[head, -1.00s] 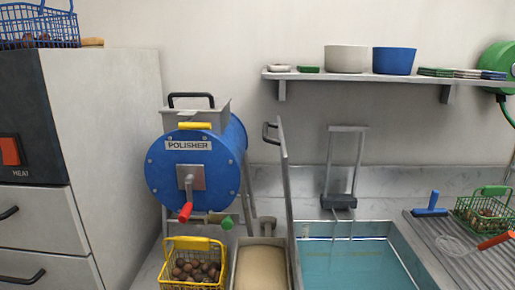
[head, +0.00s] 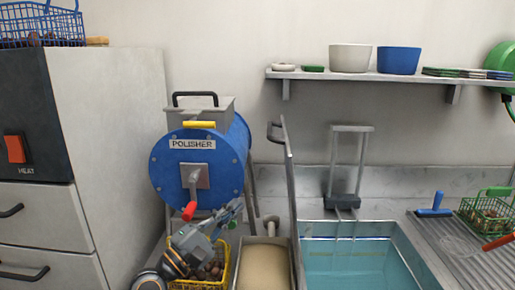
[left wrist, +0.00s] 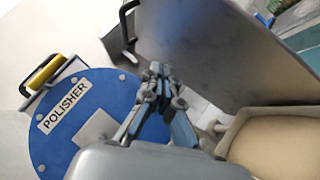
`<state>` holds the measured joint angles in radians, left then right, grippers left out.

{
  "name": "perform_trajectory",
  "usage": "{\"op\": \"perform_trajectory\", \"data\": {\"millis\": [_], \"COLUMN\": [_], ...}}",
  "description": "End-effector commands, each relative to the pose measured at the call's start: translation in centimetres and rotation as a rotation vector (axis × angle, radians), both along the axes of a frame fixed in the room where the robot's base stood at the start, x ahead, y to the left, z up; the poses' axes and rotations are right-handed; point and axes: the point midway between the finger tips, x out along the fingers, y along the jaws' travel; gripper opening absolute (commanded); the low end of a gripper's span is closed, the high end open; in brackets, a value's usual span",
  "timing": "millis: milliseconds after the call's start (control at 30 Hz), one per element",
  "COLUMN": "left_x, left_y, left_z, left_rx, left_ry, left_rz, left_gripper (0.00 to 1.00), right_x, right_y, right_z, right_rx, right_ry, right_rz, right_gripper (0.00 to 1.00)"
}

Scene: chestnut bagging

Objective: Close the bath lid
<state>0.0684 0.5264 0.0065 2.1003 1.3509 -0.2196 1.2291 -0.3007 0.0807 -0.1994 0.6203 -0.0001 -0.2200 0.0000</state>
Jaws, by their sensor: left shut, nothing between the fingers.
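The bath lid (head: 289,195) stands upright, seen nearly edge-on, along the left side of the water bath (head: 408,250). Its dark handle (head: 274,131) is on its left face near the top. In the left wrist view the lid is a broad grey panel (left wrist: 225,50) with the handle (left wrist: 127,25) at its upper left. My left gripper (head: 236,208) is shut and empty, over the yellow basket and left of the lid, below handle height. In the left wrist view its fingertips (left wrist: 157,70) overlap the lid's lower left edge; contact cannot be told. My right gripper is not in view.
The blue polisher (head: 170,165) stands behind my left gripper. A yellow basket of chestnuts (head: 222,262) and a tan-filled bin (head: 243,268) are below. A grey frame (head: 366,150) stands behind the bath. A drainboard (head: 425,225) with a green basket (head: 487,213) is at right.

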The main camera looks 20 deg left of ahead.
Motion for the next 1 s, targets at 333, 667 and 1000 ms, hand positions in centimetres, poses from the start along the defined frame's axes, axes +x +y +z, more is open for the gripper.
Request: {"op": "perform_trajectory", "data": {"millis": [333,667,1000], "left_x": [2.1,7.8,9.9], "left_y": [3.0,0.8,-1.9], "left_z": [5.3,8.5,11.1], "left_rx": [-0.247,-0.242,-0.241], "left_ry": [-0.037,-0.037,-0.035], "left_rz": [-0.006,-0.006,-0.006], "left_gripper": [0.0,0.0,0.0], "right_x": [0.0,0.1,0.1], "right_y": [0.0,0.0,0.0], "right_z": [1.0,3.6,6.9], "right_rx": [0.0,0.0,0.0], "right_ry": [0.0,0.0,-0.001], "right_rz": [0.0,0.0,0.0], "right_gripper": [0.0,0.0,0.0]}}
